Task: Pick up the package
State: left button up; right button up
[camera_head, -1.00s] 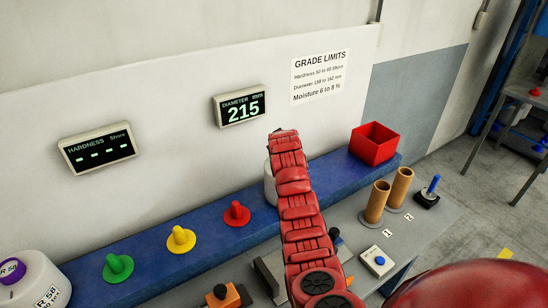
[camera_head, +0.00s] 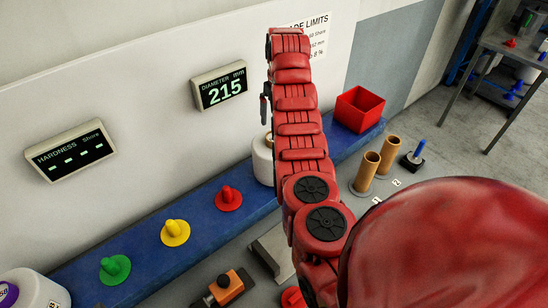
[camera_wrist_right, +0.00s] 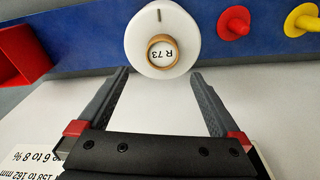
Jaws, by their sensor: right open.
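A white yarn package (camera_wrist_right: 140,38) with a tan core tube and a label reading "R 73" stands on the blue bench strip in the right wrist view. In the head view the package (camera_head: 262,160) shows partly behind my red right arm. My right gripper (camera_wrist_right: 160,73) is open, its two dark fingers spread and pointing toward the package. The package lies beyond the fingertips, with nothing between the fingers. In the head view only a small dark part of this gripper shows left of the arm. My left gripper is not in view.
Red, yellow and green pegs (camera_head: 175,232) stand along the blue bench strip (camera_head: 140,230). A red open box (camera_head: 360,110) is at its right end. Two tan tubes (camera_head: 367,170) stand on the grey table. A diameter display (camera_head: 220,88) reads 215; the hardness display (camera_head: 70,150) shows dashes.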

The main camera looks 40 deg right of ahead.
jog(key=shift+f, duration=0.5)
jog(key=shift+a+f, duration=0.1)
jog(key=shift+f, duration=0.45)
notch_tip(320, 180, down, 2)
jog(key=b, duration=0.4)
jog(key=shift+f, duration=0.15)
jog(key=shift+w+a+f+b, duration=0.1)
jog(key=shift+w+f+b, duration=0.15)
jog(key=shift+b, duration=0.05)
jog(key=shift+f, duration=0.35)
jog(key=f, duration=0.3)
jog(key=f+p, duration=0.1)
jog(key=f, duration=0.1)
jog(key=shift+w, duration=0.35)
jog(key=shift+s+r, duration=0.1)
jog(key=c, duration=0.4)
grip_shut()
